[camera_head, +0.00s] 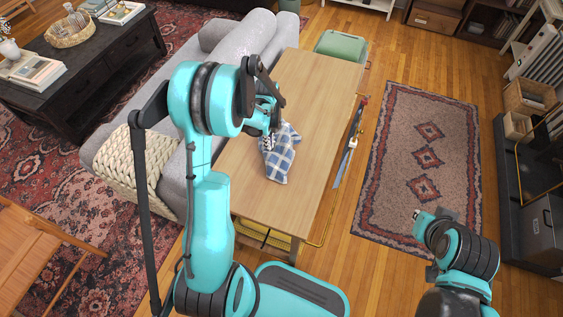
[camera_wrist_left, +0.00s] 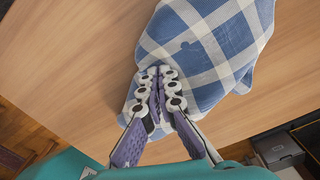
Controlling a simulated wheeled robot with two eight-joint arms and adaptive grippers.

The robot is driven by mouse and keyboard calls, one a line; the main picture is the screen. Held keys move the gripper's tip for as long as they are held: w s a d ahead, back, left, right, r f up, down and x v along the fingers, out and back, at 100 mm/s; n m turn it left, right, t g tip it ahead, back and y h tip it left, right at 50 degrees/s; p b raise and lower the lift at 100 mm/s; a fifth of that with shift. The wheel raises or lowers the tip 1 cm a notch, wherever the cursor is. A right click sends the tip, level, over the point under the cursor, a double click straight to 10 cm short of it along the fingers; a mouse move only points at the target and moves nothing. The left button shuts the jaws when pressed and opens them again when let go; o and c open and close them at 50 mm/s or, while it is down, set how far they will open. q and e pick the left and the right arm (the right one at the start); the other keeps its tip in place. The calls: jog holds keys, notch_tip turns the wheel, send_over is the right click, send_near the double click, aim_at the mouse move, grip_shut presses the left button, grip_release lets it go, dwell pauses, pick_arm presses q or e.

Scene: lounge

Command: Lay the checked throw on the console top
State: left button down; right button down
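The blue-and-white checked throw (camera_head: 281,160) is a crumpled bundle over the near middle part of the light wooden console top (camera_head: 300,85). It also shows in the left wrist view (camera_wrist_left: 215,50). My left gripper (camera_head: 268,138) is at the throw's upper left end. In the left wrist view its fingers (camera_wrist_left: 160,78) come together at the tips with cloth around them, shut on the throw. Whether the bundle bears fully on the wood is hard to tell. My right arm is at the lower right, and its gripper (camera_head: 422,217) is small and partly hidden, away from the console.
A grey sofa (camera_head: 215,60) with a cream knitted blanket (camera_head: 128,165) stands along the console's left side. A green stool (camera_head: 340,45) is at its far end. Long thin items (camera_head: 349,145) lie at its right edge. A patterned rug (camera_head: 415,150) lies to the right.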

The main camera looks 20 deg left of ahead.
pick_arm(q)
jog(key=shift+f, duration=0.45)
jog(key=shift+r, duration=0.1)
jog(key=shift+r, duration=0.1)
notch_tip(320, 180, up, 9)
jog(key=p, duration=0.6)
